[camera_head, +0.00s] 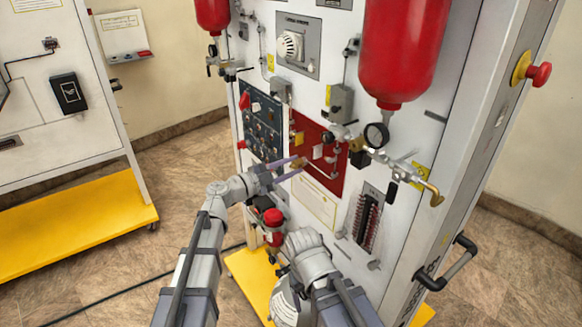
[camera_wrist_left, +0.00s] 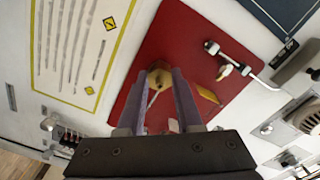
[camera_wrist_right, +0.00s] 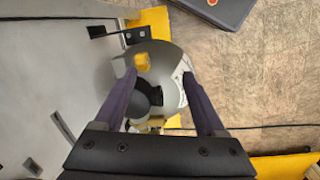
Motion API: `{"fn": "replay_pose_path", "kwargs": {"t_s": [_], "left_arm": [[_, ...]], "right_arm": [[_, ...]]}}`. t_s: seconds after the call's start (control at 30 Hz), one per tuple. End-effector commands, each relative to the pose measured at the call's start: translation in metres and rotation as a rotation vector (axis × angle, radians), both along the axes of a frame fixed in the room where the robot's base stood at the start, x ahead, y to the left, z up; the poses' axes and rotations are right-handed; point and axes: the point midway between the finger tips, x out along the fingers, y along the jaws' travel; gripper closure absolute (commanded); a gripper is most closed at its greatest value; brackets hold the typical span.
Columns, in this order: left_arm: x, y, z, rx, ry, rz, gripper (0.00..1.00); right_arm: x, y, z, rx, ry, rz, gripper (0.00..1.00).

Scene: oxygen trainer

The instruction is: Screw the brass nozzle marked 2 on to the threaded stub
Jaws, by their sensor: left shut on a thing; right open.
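My left gripper (camera_head: 294,166) is in front of the red panel (camera_head: 334,176) on the white stand. In the left wrist view its fingers (camera_wrist_left: 164,78) are shut on a small brass piece, the nozzle (camera_wrist_left: 157,76), held at the fingertips over the red panel (camera_wrist_left: 150,40). No number can be read on it. I cannot make out the threaded stub, nor whether the nozzle touches the panel. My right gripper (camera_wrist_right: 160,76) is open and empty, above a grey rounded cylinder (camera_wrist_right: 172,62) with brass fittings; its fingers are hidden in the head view.
A thin pipe with a valve (camera_wrist_left: 230,59) and a yellow piece (camera_wrist_left: 207,93) are on the red panel near my left fingers. A torch with a brass tip (camera_head: 434,194) and a gauge (camera_head: 376,135) stick out at right. A red tank (camera_head: 405,50) hangs above.

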Motion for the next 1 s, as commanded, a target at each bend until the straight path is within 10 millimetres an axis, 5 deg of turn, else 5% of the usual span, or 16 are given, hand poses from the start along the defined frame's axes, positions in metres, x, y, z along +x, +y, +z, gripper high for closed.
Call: {"fn": "replay_pose_path", "kwargs": {"t_s": [0.4,1.0], "left_arm": [[-0.0002,-0.0004,-0.0002,0.163,-0.243,-0.001,1.0],[-0.0003,-0.0006,-0.0003,0.223,-0.332,-0.001,1.0]], "right_arm": [[0.0,0.0,-0.0002,0.0,0.0,0.0,0.27],[0.0,0.0,-0.0002,0.0,0.0,0.0,0.27]]}}
